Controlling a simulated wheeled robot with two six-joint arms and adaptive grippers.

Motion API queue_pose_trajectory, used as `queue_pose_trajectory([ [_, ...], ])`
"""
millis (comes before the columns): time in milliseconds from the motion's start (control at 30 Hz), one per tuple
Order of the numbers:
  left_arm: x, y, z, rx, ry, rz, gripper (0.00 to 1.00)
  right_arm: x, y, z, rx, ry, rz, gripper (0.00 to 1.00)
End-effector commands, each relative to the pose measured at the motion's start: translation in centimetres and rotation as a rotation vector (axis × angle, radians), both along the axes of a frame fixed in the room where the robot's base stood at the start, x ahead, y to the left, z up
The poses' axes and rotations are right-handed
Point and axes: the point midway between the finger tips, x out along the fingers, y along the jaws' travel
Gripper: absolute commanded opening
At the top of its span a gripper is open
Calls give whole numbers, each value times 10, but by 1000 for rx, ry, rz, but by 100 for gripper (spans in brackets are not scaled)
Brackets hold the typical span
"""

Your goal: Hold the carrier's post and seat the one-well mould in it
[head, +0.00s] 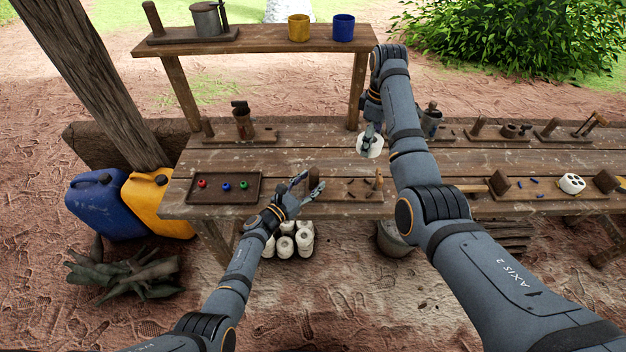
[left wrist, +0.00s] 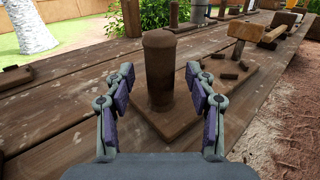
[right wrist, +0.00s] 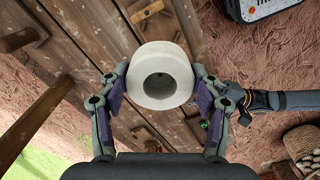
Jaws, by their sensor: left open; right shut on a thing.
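The carrier is a dark wooden board (left wrist: 185,120) with an upright, round-topped post (left wrist: 160,60). In the left wrist view the post stands between the spread fingers of my left gripper (left wrist: 159,78); I see gaps at both sides. In the head view my left gripper (head: 307,181) is at the front of the bench, and its fingers partly hide the post. My right gripper (head: 369,132) is shut on the white one-well mould (head: 369,148), held above the bench behind the carrier. In the right wrist view the mould (right wrist: 160,65) shows one dark round well.
A tray (head: 228,201) with red, blue and green pieces lies left of the carrier. A white mould with several wells (head: 571,183) sits farther right. Other wooden carriers line the bench's back. A raised shelf (head: 262,42) holds a yellow cup and a blue cup.

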Motion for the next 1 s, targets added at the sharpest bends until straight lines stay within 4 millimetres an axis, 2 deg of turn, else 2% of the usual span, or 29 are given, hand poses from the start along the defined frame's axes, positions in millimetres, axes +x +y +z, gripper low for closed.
queue_pose_trajectory([
  [133,12,-10,0,-1,1,0,56,0,0,1,0,-1,0,24],
  [467,15,-13,0,-1,1,0,56,0,0,1,0,-1,0,24],
  [867,15,-12,0,-1,1,0,3,0,0,1,0,-1,0,24],
  [900,15,-12,0,-1,1,0,0,0,0,1,0,-1,0,24],
  [1000,15,-12,0,-1,1,0,0,0,0,1,0,-1,0,24],
])
